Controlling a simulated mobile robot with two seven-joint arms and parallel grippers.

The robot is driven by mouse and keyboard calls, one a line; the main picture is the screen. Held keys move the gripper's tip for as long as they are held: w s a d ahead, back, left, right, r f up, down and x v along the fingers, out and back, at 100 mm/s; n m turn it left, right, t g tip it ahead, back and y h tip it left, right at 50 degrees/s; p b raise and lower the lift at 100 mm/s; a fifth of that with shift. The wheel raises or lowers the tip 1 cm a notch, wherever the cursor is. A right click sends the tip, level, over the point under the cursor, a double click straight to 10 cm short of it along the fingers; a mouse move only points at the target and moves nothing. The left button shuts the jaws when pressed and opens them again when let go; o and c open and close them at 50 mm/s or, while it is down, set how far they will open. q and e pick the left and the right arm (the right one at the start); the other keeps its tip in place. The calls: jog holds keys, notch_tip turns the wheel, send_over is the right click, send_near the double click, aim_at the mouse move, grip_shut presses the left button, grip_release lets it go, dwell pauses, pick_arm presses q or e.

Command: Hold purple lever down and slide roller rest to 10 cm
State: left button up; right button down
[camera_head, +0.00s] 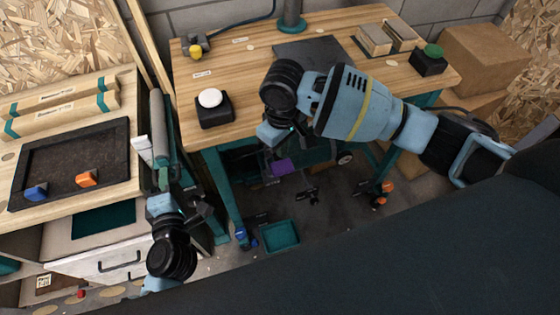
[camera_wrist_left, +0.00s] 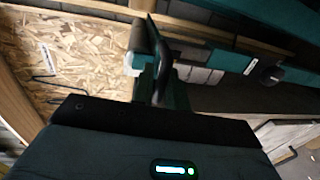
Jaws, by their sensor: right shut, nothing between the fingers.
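A purple lever (camera_head: 283,167) shows below the front edge of the wooden workbench, partly hidden by my right arm. My right gripper (camera_head: 276,143) points down just above it, shut and empty. I cannot tell whether it touches the lever. A long grey roller (camera_head: 159,125), which looks like the roller rest, stands on a teal frame between the two benches. My left gripper (camera_head: 164,184) is at the near, lower end of that frame. In the left wrist view, the roller (camera_wrist_left: 139,38) shows beyond the gripper. Its fingers and any grip are unclear.
The workbench (camera_head: 235,75) carries a white button (camera_head: 210,98), a green button (camera_head: 432,51) and a dark plate (camera_head: 311,52). The left bench has a black tray (camera_head: 70,165) with blue and orange pieces. A teal bin (camera_head: 280,236) sits on the floor.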

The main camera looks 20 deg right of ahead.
pick_arm(q)
jog(key=o, duration=0.5)
jog(key=shift+o, duration=0.2)
jog(key=shift+s, duration=0.1)
jog(key=s, duration=0.6)
jog(key=shift+s+r, duration=0.4)
jog(key=shift+r, duration=0.05)
pick_arm(e)
jog(key=shift+f, duration=0.1)
